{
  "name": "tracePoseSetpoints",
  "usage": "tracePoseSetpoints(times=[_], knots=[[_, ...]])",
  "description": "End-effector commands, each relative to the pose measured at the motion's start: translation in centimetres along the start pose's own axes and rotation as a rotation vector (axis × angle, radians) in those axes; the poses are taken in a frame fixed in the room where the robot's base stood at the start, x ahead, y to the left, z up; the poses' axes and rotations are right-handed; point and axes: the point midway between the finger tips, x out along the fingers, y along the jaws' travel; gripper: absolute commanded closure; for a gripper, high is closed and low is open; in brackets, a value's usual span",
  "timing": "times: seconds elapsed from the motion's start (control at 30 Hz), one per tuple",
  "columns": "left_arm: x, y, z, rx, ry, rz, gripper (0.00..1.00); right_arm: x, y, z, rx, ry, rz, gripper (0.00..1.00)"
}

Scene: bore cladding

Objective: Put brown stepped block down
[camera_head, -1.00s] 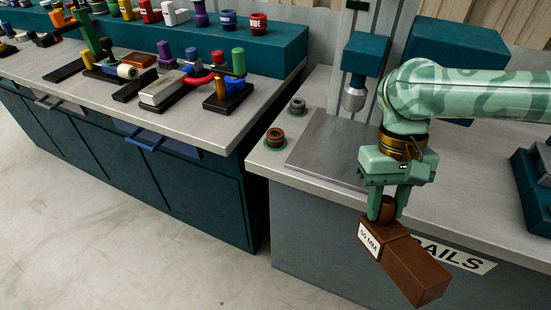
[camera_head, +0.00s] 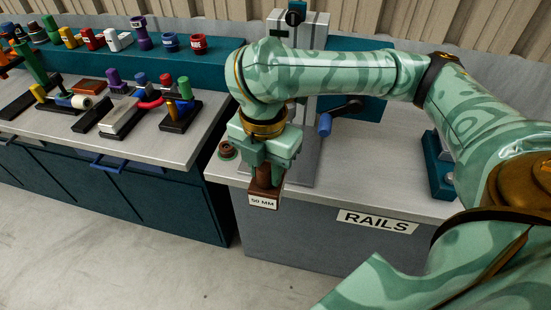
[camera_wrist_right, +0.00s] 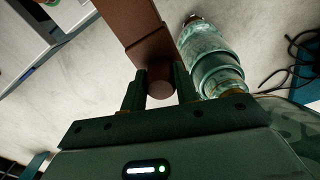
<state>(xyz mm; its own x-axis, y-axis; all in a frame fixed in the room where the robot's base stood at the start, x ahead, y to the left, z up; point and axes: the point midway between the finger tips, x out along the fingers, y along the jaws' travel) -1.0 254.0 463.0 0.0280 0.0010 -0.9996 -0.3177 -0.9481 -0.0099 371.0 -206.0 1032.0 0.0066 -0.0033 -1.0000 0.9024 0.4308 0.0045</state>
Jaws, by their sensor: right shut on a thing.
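The brown stepped block (camera_head: 264,189) hangs under my right gripper (camera_head: 266,172) in the head view, with its white "50 MM" label facing the camera. It shows at the front edge of the grey workbench (camera_head: 325,192); I cannot tell how far above or in front of that edge it is. In the right wrist view the block (camera_wrist_right: 142,28) reaches up out of the frame, and the fingers of my right gripper (camera_wrist_right: 160,88) are shut on its round brown knob. My left gripper is in neither view.
A bored brown ring (camera_head: 226,149) stands on the bench, left of my gripper. A teal fixture (camera_head: 437,165) stands right. The left bench (camera_head: 140,140) holds several coloured tools and blocks. Clear bench top shows between press and fixture.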

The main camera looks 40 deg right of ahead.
Motion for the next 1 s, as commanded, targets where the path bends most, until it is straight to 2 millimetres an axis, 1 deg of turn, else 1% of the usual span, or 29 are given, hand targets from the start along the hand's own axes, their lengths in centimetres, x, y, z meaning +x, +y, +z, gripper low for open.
tracePoseSetpoints(times=[0.03, 0.1, 0.23, 0.27, 0.3, 0.4, 0.5, 0.67, 0.77, 0.83, 0.9, 1.0], knots=[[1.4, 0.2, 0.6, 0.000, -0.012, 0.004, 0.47, 1.6, 0.5, 1.2, 0.007, 0.003, -0.007, 1.00], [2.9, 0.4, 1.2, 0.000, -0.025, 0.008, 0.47, 2.9, 1.4, 3.0, 0.008, 0.005, -0.010, 1.00], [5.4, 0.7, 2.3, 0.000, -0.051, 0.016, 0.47, 4.8, 3.1, 6.5, 0.008, 0.005, -0.010, 1.00], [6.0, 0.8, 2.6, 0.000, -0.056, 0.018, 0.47, 5.3, 3.4, 7.3, 0.008, 0.007, -0.012, 1.00], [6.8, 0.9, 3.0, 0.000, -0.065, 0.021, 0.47, 6.5, 3.6, 7.8, 0.005, 0.008, -0.014, 1.00], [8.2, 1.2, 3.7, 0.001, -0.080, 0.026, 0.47, 8.1, 4.3, 9.2, 0.004, 0.007, -0.012, 1.00], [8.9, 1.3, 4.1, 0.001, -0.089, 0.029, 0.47, 8.8, 4.6, 10.1, 0.004, 0.004, -0.008, 1.00], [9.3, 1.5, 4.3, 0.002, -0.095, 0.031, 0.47, 9.3, 4.9, 10.8, 0.004, 0.002, -0.005, 1.00], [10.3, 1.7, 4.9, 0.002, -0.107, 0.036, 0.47, 10.7, 5.2, 11.4, 0.004, 0.004, -0.008, 1.00], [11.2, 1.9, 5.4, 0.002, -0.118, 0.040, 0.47, 12.2, 5.2, 11.3, 0.001, 0.004, -0.009, 1.00], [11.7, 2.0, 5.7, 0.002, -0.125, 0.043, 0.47, 13.0, 5.2, 11.2, 0.002, 0.004, -0.007, 1.00], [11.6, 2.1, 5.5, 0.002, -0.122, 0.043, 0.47, 12.8, 5.1, 11.2, 0.003, 0.001, -0.003, 1.00]])
